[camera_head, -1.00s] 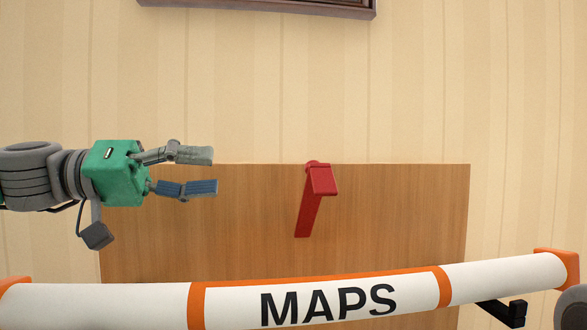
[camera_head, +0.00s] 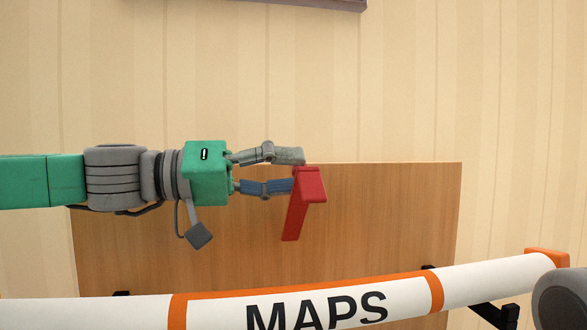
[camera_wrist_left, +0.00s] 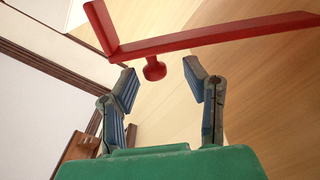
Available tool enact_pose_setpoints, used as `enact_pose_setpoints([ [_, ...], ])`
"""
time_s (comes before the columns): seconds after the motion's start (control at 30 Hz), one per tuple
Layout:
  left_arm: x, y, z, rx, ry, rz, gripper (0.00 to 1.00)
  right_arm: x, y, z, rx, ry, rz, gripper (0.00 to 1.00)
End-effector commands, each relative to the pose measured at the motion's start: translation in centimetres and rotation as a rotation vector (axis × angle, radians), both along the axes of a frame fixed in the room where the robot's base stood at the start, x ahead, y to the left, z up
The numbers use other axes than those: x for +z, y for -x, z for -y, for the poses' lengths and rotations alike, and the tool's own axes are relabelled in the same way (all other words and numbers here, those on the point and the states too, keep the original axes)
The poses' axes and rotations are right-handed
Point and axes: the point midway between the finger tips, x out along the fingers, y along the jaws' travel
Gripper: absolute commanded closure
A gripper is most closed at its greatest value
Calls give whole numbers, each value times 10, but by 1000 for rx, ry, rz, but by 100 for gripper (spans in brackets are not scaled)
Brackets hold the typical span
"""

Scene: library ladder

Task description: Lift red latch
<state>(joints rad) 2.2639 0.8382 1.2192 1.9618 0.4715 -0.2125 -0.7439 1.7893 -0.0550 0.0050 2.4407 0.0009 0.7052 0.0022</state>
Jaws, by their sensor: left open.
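The red latch (camera_head: 300,210) stands in front of the wooden panel, its block-shaped head at the top and its long arm slanting down to the left. My left gripper (camera_head: 296,170) is open at the head's left side, its upper finger near the top edge and its lower finger reaching to the latch. In the left wrist view the latch (camera_wrist_left: 210,36) crosses beyond the open fingers (camera_wrist_left: 160,80), and its round red knob (camera_wrist_left: 154,69) shows between the fingertips. Contact cannot be told. My right gripper is not clearly in view.
A white tube marked MAPS with orange bands (camera_head: 433,291) runs across the front, below the latch. The wooden panel (camera_head: 400,220) stands behind against a striped wall (camera_head: 400,80). A dark frame edge (camera_head: 320,4) is at the top. Space above the latch is free.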

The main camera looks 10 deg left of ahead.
Motion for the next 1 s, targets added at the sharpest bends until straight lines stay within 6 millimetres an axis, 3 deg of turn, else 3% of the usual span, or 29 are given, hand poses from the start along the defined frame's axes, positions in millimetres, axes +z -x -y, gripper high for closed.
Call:
enact_pose_setpoints([
  [0.2, 0, -3, 15, -2, -5, -1, 59, 1, 0, 0, 0, 0, 0, 100],
  [0.4, -1, -3, 14, -2, -4, 0, 59, 1, 0, 0, -1, 0, 0, 100],
  [0.5, 0, -3, 10, -1, -1, 0, 94, 1, 0, 0, -1, 1, 0, 100],
  [0.53, 0, -3, 9, -1, -1, 0, 100, 1, 0, 0, -1, 0, 0, 100],
  [0.83, 0, -4, 4, 1, 6, -9, 100, 2, 0, 0, -1, 0, 0, 100],
  [1.0, 12, -22, -4, 3, 50, -143, 100, 12, 0, 0, 0, 0, 0, 100],
])
